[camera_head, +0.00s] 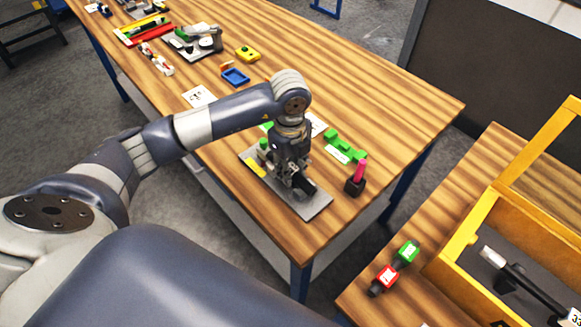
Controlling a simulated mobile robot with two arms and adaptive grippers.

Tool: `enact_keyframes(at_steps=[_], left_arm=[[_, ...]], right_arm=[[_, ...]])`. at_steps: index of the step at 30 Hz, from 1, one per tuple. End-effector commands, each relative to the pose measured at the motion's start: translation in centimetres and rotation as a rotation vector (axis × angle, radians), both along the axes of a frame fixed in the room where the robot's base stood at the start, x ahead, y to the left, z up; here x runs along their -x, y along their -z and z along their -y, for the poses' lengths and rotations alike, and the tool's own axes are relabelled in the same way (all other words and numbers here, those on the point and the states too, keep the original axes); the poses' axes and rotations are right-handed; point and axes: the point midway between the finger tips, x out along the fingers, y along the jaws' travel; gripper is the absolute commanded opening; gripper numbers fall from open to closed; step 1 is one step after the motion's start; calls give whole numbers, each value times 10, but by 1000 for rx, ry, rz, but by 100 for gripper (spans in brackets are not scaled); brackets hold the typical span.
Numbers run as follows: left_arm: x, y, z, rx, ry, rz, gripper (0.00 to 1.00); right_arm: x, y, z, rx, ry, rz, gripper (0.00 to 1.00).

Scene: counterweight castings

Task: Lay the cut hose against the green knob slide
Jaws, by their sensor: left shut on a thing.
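My left gripper (297,187) points down over a flat grey plate (314,203) near the table's front corner. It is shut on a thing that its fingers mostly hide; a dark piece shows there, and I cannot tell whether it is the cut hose. A green knob (264,144) stands at the plate's far left end, beside a yellow strip (254,168); this looks like the green knob slide. I cannot make out the cut hose anywhere else. My right gripper is not in view.
A green bracket (345,146) and a black block with a pink-red upright (355,179) stand right of the plate. A blue tray (235,77) and a yellow part (248,54) lie farther back. A second table holds a yellow-framed wooden box (463,230) and red-green buttons (398,264).

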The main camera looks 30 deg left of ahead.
Motion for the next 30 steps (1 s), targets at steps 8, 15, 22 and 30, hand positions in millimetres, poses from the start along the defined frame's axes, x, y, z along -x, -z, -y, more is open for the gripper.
enact_keyframes(at_steps=[8,15,22,30], left_arm=[[0,6,0,0,0,0,7],[0,11,0,0,0,0,7],[0,13,0,0,0,0,7],[0,13,-1,0,0,0,7]], right_arm=[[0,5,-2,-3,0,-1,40],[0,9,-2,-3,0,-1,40],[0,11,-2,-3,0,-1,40],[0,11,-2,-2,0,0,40]])
